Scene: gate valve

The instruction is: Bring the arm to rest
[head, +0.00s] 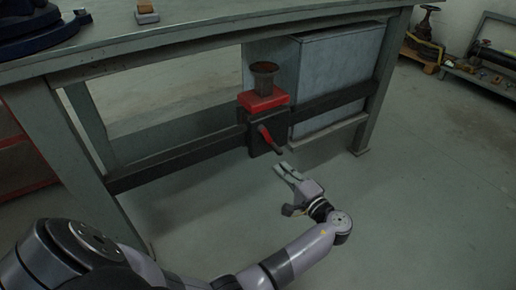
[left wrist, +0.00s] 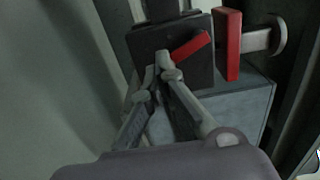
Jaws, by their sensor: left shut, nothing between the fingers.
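My left gripper (head: 281,167) is just below and in front of the valve unit, over the floor, with its fingers pointing at it. It is shut and empty; its fingertips (left wrist: 165,64) come together in the left wrist view. In the left wrist view the red lever (left wrist: 190,47) lies just beyond the fingertips. I cannot tell whether they touch. My right gripper is not in view.
The workbench (head: 200,40) spans the top, its legs and rail close to my arm. A grey cabinet (head: 335,75) stands behind. Open floor (head: 430,210) lies to the right, and a shelf rack (head: 485,70) stands at the far right.

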